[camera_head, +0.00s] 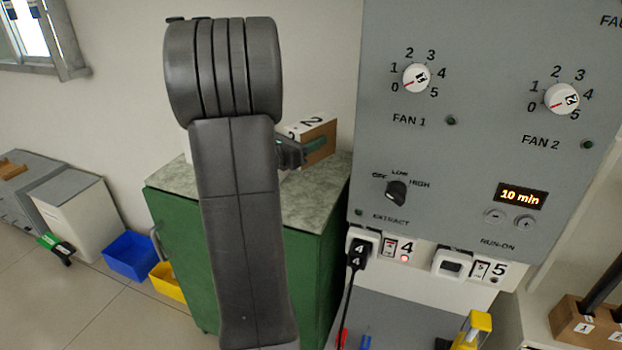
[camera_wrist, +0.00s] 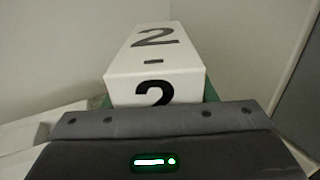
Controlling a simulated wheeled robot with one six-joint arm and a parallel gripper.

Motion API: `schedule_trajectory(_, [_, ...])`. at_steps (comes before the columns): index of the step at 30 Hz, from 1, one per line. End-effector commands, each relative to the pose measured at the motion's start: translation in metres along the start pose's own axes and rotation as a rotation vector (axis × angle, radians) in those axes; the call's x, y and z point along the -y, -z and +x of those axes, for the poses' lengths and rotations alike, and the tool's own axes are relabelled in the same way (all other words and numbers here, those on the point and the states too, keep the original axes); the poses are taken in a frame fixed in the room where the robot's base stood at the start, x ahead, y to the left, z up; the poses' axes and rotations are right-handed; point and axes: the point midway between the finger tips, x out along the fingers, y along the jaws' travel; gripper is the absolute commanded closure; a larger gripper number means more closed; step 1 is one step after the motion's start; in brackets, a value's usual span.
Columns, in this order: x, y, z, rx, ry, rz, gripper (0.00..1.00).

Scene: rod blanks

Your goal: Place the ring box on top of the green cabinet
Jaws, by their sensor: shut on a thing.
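A box marked 2 (camera_head: 320,150), with a white top and a brown side, is in my gripper (camera_head: 312,145). I take it for the ring box, but no ring shows. The wrist view also shows the white box (camera_wrist: 160,60) with a 2 on two faces, beyond the gripper body. The green cabinet (camera_head: 170,240) has a mottled grey-green top. The box is over the back right of that top in the head view; I cannot tell whether it touches. My arm hides the cabinet's middle.
A grey control panel (camera_head: 460,150) with knobs stands close on the right of the cabinet. A blue bin (camera_head: 130,257) and a yellow bin (camera_head: 167,281) are on the floor at the left. A black plug (camera_head: 358,255) with a cable hangs below the panel.

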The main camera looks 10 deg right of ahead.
Motion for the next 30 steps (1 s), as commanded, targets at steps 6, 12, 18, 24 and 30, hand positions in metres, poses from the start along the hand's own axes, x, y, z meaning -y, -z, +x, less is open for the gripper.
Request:
schedule_trajectory(6, [0.0,0.043,0.0,-0.002,0.001,-0.006,0.77])
schedule_trajectory(12, [0.0,0.06,0.0,0.0,0.001,-0.002,0.77])
schedule_trajectory(18, [0.0,0.086,0.0,-0.003,0.001,-0.005,0.77])
schedule_trajectory(24, [0.0,0.096,-0.001,0.0,0.0,0.0,0.77])
schedule_trajectory(30, [0.0,0.098,-0.001,0.0,0.0,-0.001,0.77])
